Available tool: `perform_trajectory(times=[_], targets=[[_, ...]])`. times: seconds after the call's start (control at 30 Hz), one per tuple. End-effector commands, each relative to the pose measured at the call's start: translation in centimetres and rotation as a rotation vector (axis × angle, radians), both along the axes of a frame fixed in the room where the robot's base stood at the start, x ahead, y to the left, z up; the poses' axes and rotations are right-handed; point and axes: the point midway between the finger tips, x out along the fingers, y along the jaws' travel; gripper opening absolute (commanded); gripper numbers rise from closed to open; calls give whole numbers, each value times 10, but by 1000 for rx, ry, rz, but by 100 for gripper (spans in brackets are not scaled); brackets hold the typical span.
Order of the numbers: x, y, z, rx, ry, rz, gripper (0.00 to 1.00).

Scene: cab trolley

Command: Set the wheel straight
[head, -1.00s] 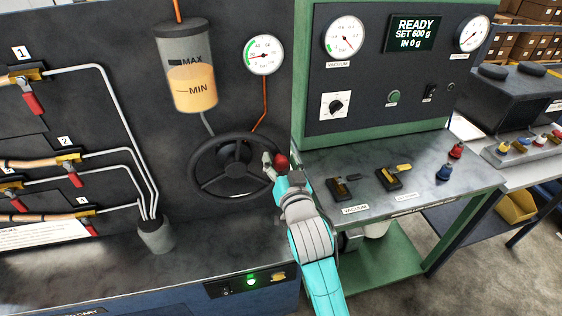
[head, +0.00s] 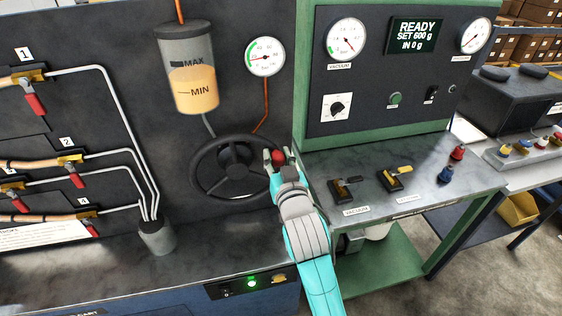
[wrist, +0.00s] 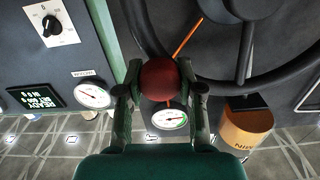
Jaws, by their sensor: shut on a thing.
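A black steering wheel (head: 202,153) stands in front of the dark panel in the head view. Its rim also shows large in the wrist view (wrist: 285,72). A red ball knob (wrist: 160,80) sits at the wheel's rim, on the right side in the head view. My gripper (wrist: 160,88) is shut on the knob, with one finger on each side of it. The gripper also shows in the head view (head: 276,158), where its fingers partly cover the knob and the rim's right side.
A reservoir with amber fluid (head: 190,88) and a green-white gauge (head: 264,57) are above the wheel. To the right stands a green-framed bench (head: 330,165) with two levers. Red-handled valves (head: 35,103) and pale pipes are at the left.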

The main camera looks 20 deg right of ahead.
Motion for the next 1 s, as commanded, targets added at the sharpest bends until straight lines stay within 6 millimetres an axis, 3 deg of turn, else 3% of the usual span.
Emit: perform_trajectory(times=[0.5, 1.0], targets=[[1, 43, 40, -484, 14, 2, 0], [3, 87, 53, -879, 27, 2, 0]])
